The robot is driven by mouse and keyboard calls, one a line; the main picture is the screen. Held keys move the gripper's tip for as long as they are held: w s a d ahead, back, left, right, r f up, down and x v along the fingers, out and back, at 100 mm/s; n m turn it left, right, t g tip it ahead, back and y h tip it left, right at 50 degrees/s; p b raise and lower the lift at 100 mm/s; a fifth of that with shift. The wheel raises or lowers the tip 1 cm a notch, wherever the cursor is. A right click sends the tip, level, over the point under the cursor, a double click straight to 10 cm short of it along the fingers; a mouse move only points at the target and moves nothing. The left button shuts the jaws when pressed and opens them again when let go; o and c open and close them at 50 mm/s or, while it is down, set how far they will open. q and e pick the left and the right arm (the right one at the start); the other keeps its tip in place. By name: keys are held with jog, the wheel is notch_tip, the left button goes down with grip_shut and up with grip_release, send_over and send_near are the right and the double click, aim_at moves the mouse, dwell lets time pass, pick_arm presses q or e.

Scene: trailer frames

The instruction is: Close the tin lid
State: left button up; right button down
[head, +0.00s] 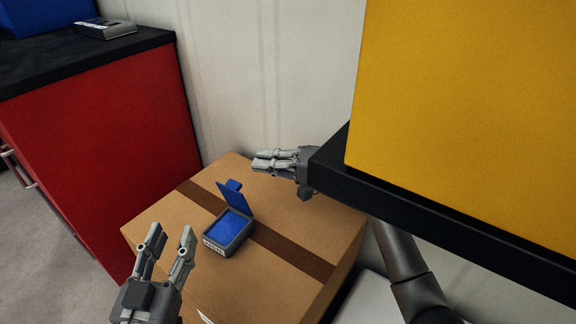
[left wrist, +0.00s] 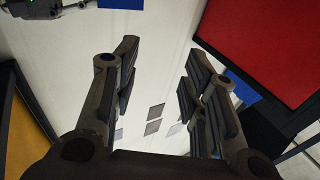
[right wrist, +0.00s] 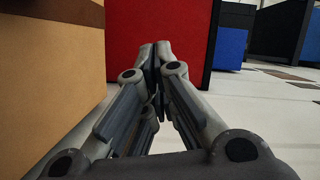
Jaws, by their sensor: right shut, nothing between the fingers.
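A small grey tin (head: 232,242) with a blue inside sits on top of a cardboard box. Its blue lid (head: 236,200) stands up open from the tin's far edge, with a tab at its top. My left gripper (head: 171,231) is open and empty, to the left of the tin and nearer the camera, fingers pointing up the picture. My right gripper (head: 257,159) is shut and empty, beyond the lid and a little right of it, fingers pointing left, apart from the lid. Neither the tin nor the lid shows in the left wrist or right wrist views.
The cardboard box (head: 165,225) has a dark tape stripe. A red cabinet (head: 100,130) with a black top stands at the left. A black shelf (head: 430,225) bearing a yellow block (head: 460,100) covers part of my right arm. A pale wall stands behind.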

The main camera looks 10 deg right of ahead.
aim_at(238, 196)
pick_arm(q)
jog(key=f+g, duration=0.1)
jog(key=f+p, duration=0.1)
jog(key=f, duration=0.1)
jog(key=f+g+y, duration=0.1)
jog(key=shift+s+a+f+g, duration=0.2)
jog(key=shift+s+a+g, duration=0.05)
jog(key=shift+a+g, duration=0.1)
pick_arm(e)
jog(key=s+a, duration=0.1)
jog(key=s+a+f, duration=0.1)
jog(key=a, duration=0.1)
jog(key=shift+s+a, duration=0.1)
jog(key=shift+s, duration=0.25)
pick_arm(q)
jog(key=shift+f, duration=0.15)
pick_arm(e)
jog(key=shift+s, duration=0.1)
